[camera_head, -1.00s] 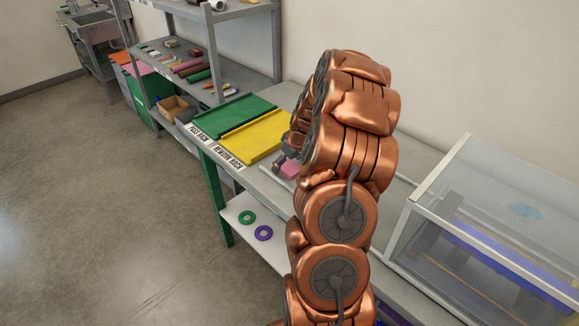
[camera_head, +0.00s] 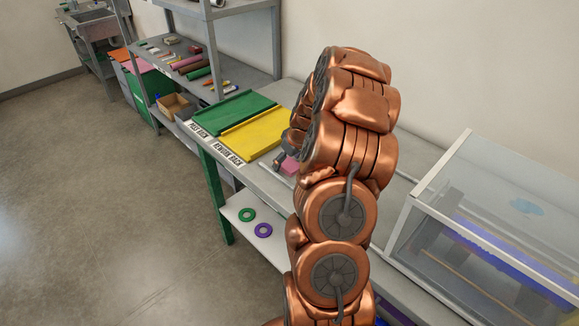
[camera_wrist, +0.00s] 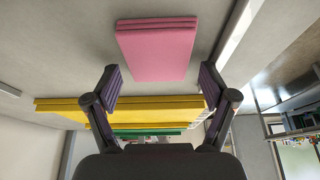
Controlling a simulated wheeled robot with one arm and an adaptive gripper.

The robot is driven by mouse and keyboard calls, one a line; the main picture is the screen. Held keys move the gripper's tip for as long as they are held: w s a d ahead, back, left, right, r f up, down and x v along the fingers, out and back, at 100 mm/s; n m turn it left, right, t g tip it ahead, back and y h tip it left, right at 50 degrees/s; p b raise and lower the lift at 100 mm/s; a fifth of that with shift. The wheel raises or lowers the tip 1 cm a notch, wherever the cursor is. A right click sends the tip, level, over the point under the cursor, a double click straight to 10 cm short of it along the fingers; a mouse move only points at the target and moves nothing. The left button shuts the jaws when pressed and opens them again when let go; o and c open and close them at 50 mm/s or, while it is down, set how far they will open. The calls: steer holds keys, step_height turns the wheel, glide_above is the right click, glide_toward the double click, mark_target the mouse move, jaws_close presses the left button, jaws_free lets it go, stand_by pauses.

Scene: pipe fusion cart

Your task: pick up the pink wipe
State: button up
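The pink wipe (camera_wrist: 156,50) is a folded, layered pink pad lying on the grey bench top. In the wrist view it sits beyond and between the tips of my gripper (camera_wrist: 158,87), with space on both sides. In the head view only a part of the pink wipe (camera_head: 290,165) shows beside my copper arm, which hides the rest. My gripper is open and its fingers do not touch the wipe. In the head view the gripper (camera_head: 281,158) is mostly hidden behind the arm.
A yellow tray (camera_head: 254,136) and a green tray (camera_head: 233,113) lie on the bench left of the wipe. A clear-walled case (camera_head: 490,215) stands at the right. A shelf rack (camera_head: 215,92) stands behind. Green and purple rings (camera_head: 263,230) lie on the lower shelf.

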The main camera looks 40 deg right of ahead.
mark_target(287, 162)
steer(key=c, duration=0.7)
steer(key=shift+o, duration=0.2)
steer(key=shift+r, duration=0.15)
step_height(287, 162, up, 3)
steer(key=shift+b, duration=0.85)
steer(key=shift+s+a+r, duration=0.1)
steer(key=shift+s+r, duration=0.1)
steer(key=shift+s, duration=0.05)
steer(key=shift+s+a+b, duration=0.25)
steer(key=shift+s, duration=0.25)
steer(key=shift+s+a+b, duration=0.2)
steer(key=shift+s+a, duration=0.05)
steer(key=shift+s, duration=0.25)
steer(key=s+a+b, duration=0.1)
steer(key=s+a, duration=0.1)
steer(key=s, duration=0.2)
steer(key=s+a+r+b, duration=0.1)
steer(key=s, duration=0.3)
steer(key=s+a+b, duration=0.2)
steer(key=s, duration=0.2)
steer(key=shift+a+r, duration=0.25)
steer(key=shift+a, duration=0.1)
